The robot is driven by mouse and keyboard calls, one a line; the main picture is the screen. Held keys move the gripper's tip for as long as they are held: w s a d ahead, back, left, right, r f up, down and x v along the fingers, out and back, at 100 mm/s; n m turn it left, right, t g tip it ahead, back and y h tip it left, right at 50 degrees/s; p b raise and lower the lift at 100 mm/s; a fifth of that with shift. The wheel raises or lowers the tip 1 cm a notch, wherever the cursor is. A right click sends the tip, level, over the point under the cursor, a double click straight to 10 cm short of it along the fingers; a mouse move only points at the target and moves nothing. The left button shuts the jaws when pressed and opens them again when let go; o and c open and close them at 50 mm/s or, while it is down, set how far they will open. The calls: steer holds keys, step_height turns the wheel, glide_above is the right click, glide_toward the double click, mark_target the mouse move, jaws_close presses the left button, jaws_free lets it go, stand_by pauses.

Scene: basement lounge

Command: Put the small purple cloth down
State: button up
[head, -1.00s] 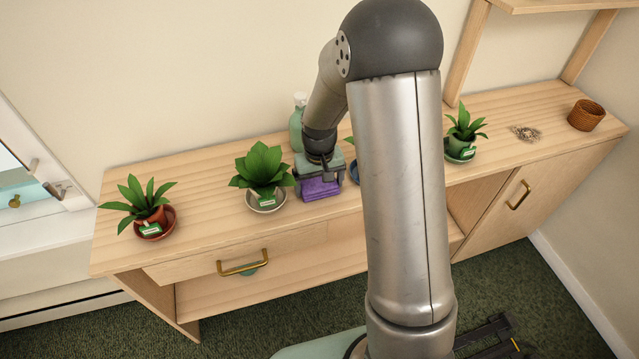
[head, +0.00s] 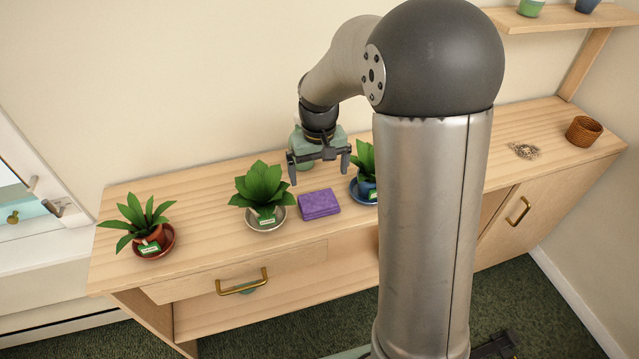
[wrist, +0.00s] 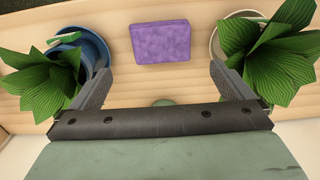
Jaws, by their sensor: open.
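The small purple cloth (head: 319,204) lies folded flat on the wooden cabinet top (head: 215,178), between two potted plants. In the wrist view the cloth (wrist: 160,42) lies beyond and between my fingertips, touching neither. My gripper (head: 319,167) is open and empty, raised above the cabinet top and behind the cloth in the head view. Both fingers also show spread wide in the wrist view (wrist: 160,72).
A plant in a pale saucer (head: 263,195) stands left of the cloth and one in a blue pot (head: 366,189) stands right. Farther left is a plant in a red saucer (head: 152,232). A wicker basket (head: 584,131) and a small pale heap (head: 524,151) sit at the right end.

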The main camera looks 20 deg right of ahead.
steer(key=s+r, duration=0.2)
steer(key=s, duration=0.9)
steer(key=s+r, duration=0.2)
steer(key=s, duration=1)
steer(key=shift+s+a, duration=0.3)
steer(key=shift+a, duration=0.1)
steer(key=shift+c, duration=0.3)
steer(key=shift+c, duration=1.3)
steer(key=shift+r, duration=0.1)
